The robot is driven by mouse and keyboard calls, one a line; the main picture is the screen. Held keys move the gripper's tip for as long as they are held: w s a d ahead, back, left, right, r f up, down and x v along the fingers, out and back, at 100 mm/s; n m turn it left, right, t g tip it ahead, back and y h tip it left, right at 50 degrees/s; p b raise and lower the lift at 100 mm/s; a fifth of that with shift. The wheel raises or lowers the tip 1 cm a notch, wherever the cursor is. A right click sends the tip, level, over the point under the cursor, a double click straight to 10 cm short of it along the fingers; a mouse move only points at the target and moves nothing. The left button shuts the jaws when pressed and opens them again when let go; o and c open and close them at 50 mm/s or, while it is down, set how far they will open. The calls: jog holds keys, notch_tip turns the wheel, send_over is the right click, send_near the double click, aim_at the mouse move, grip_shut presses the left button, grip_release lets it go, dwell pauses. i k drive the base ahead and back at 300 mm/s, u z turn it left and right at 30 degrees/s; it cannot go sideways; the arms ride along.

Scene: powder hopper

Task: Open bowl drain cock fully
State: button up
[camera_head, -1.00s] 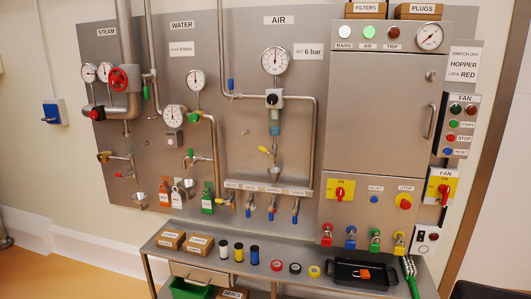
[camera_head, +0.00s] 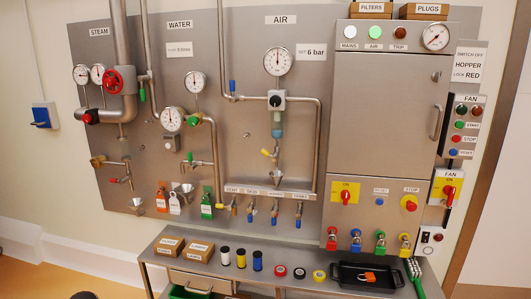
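In the head view, the AIR section of the wall panel has a filter-regulator (camera_head: 276,101) with a bluish bowl (camera_head: 277,126) below it. Under the bowl is a small drain cock with a yellow handle (camera_head: 266,152), which sticks out to the left and slopes slightly. A metal funnel (camera_head: 274,178) hangs below the cock, apart from it. The handle's exact angle is too small to read well.
A round gauge (camera_head: 278,61) sits above the regulator. Below the funnel is a labelled manifold (camera_head: 268,190) with several blue-handled valves. A narrow bench (camera_head: 215,240) in front carries boxes, tape rolls and a black tray (camera_head: 366,276). A dark rounded shape (camera_head: 83,295) touches the bottom edge.

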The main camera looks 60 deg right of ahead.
aim_at(275, 155)
jog(key=i, duration=0.9)
jog(key=u, duration=0.05)
